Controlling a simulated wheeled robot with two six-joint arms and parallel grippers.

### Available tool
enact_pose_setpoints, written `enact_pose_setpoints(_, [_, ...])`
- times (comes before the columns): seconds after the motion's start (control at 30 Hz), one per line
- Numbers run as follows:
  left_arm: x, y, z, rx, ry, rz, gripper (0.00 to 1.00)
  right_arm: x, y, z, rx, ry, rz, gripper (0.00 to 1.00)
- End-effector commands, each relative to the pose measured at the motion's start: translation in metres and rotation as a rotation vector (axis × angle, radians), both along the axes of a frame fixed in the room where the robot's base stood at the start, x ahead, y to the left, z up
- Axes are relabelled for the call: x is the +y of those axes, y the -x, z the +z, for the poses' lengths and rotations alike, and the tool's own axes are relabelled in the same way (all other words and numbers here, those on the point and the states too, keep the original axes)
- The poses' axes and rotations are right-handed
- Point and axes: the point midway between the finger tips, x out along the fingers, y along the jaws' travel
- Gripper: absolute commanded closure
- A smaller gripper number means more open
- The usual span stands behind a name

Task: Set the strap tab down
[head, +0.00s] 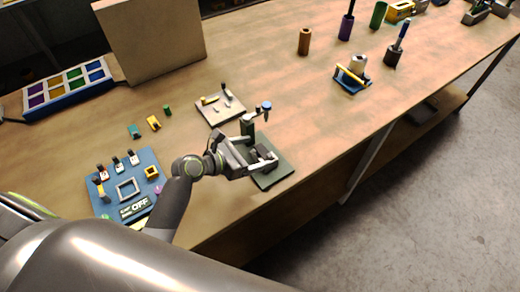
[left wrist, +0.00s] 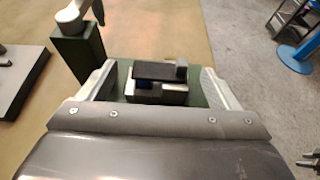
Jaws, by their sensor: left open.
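My left gripper (head: 268,158) is open over a dark green base plate (head: 277,176) near the table's front edge. In the left wrist view its two pale fingers stand apart on either side (left wrist: 158,88) of a small fixture. The fixture has a dark flat strap (left wrist: 155,71) lying across a grey metal block (left wrist: 160,92). A small grey upright tab (left wrist: 181,68) stands at the strap's right end. I cannot tell whether the fingers touch any of it. A dark green post (left wrist: 78,55) with a pale lever on top stands to the left of the fingers.
A pale plate (head: 222,108) with small parts lies behind the gripper. A blue panel (head: 125,180) with switches and an OFF sign lies to the left. A tray of coloured compartments (head: 68,88) and a brown box (head: 150,40) stand farther back.

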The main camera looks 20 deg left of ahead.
Motion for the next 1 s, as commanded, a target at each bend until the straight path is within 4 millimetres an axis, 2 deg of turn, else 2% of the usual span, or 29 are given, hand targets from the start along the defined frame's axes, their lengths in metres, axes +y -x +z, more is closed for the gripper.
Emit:
enact_pose_setpoints(0.2, [0.029, 0.036, 0.017, 0.0, -0.007, -0.001, 0.16, 0.0, 0.0, -0.003, 0.0, 0.0, 0.0, 0.64])
enact_pose_setpoints(0.4, [0.043, 0.055, 0.028, 0.0, -0.003, -0.001, 0.16, 0.0, 0.0, -0.005, 0.0, 0.0, 0.0, 0.64])
enact_pose_setpoints(0.6, [0.047, 0.061, 0.032, 0.0, -0.001, -0.001, 0.16, 0.0, 0.0, -0.005, 0.0, 0.0, 0.0, 0.64])
enact_pose_setpoints(1.0, [0.047, 0.061, 0.032, 0.0, 0.0, -0.001, 0.16, 0.0, 0.0, -0.005, 0.001, 0.0, 0.0, 0.64])
